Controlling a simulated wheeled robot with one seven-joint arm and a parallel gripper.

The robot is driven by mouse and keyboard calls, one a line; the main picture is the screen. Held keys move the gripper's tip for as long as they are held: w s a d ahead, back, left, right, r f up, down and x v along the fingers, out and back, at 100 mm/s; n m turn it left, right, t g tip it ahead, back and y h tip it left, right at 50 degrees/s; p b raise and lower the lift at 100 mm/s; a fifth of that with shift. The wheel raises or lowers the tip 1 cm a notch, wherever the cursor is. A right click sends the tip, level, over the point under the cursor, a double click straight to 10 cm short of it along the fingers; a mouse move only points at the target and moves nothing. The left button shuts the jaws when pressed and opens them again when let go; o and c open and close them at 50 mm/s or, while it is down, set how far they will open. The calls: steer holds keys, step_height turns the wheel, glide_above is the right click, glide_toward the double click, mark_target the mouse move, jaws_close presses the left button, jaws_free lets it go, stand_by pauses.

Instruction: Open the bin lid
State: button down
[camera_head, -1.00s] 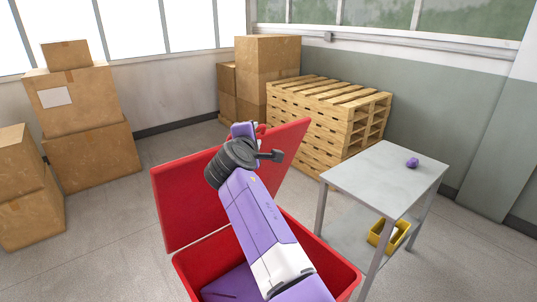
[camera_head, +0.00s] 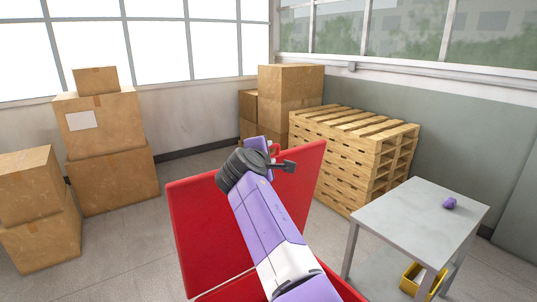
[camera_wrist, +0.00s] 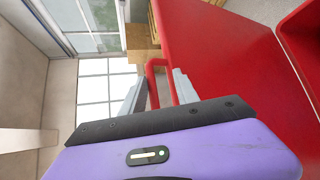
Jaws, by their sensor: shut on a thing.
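The red bin lid (camera_head: 200,235) stands raised, tilted up steeply, in the middle of the head view. Its red loop handle (camera_wrist: 153,66) shows between the two grey fingers of my gripper (camera_wrist: 158,88) in the wrist view, and my gripper is shut on it. In the head view a bit of the handle (camera_head: 276,149) shows at the lid's top edge beside my wrist. The red bin (camera_head: 338,284) is below, mostly cut off by the bottom edge and covered by my arm.
Stacked wooden pallets (camera_head: 350,150) stand behind the lid. Cardboard boxes (camera_head: 110,165) stand at left. Floor between is clear.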

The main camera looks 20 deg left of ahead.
steer(key=shift+s+a+f, duration=0.2)
steer(key=shift+a, duration=0.2)
steer(key=c, duration=1.5)
jaws_free()
steer(key=shift+r, duration=0.1)
steer(key=shift+o, duration=0.2)
steer(key=b+v, duration=0.1)
steer(key=v, duration=0.6)
steer(key=shift+s+d, duration=0.25)
steer(key=shift+d, duration=0.15)
steer(key=shift+r, duration=0.2)
